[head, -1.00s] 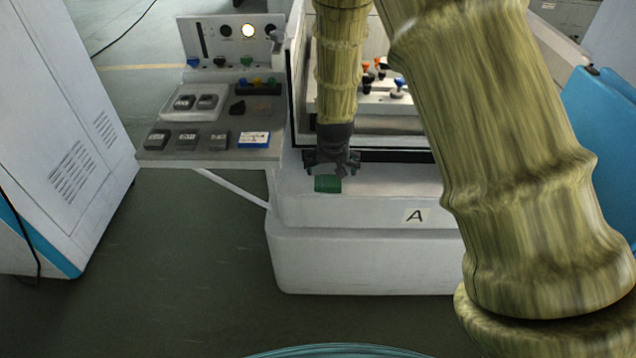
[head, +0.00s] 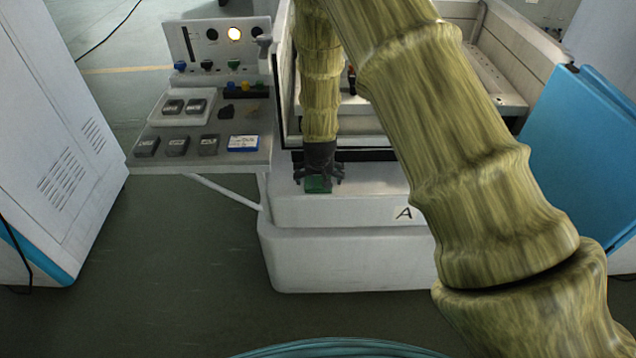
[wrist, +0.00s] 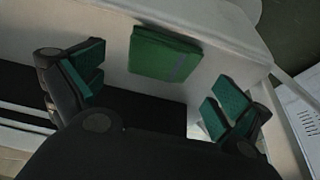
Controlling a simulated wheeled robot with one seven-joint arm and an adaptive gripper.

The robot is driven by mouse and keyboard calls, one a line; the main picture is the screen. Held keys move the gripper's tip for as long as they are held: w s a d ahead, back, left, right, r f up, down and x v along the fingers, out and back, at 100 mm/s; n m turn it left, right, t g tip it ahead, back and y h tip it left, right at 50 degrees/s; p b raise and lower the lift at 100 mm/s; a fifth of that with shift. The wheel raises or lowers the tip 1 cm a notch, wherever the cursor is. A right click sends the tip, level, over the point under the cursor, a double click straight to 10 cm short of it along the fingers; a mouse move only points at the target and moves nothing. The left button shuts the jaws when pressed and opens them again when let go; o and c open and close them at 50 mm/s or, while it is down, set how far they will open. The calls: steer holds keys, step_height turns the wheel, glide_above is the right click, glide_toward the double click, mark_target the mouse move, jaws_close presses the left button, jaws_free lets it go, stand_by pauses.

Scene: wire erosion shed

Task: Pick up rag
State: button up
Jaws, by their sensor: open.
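The rag is a folded green cloth with a greyish stripe. In the head view the rag (head: 317,185) lies on the white front ledge of the machine marked A, partly hidden by my gripper. In the wrist view the rag (wrist: 163,55) lies flat, ahead of and between the fingers. My gripper (head: 318,178) is over the rag in the head view, pointing down. In the wrist view my gripper (wrist: 158,98) is open with green finger pads spread wide, and nothing is between them.
A side shelf (head: 190,160) with several small dark boxes and a blue-and-white box (head: 243,143) stands left of the ledge. A control panel (head: 218,43) with knobs rises behind it. A blue panel (head: 585,150) is at right, and a white cabinet (head: 60,130) at left.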

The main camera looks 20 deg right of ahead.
mark_target(318, 181)
steer(key=shift+p+x, duration=0.45)
steer(key=shift+x, duration=1.25)
steer(key=shift+w+a, duration=0.1)
steer(key=shift+r, duration=0.1)
steer(key=c, duration=1)
steer(key=shift+r, duration=0.1)
steer(key=shift+r+b, duration=0.55)
steer(key=shift+r, duration=0.35)
steer(key=shift+b+v, duration=0.45)
steer(key=shift+v, duration=0.3)
steer(key=s+a+b, duration=0.1)
steer(key=s, duration=0.4)
steer(key=s+a+r+b, duration=0.1)
steer(key=s+a, duration=0.1)
steer(key=s, duration=0.3)
steer(key=s+a+b, duration=0.1)
steer(key=s, duration=0.4)
steer(key=shift+a+r, duration=0.15)
steer(key=shift+r, duration=0.15)
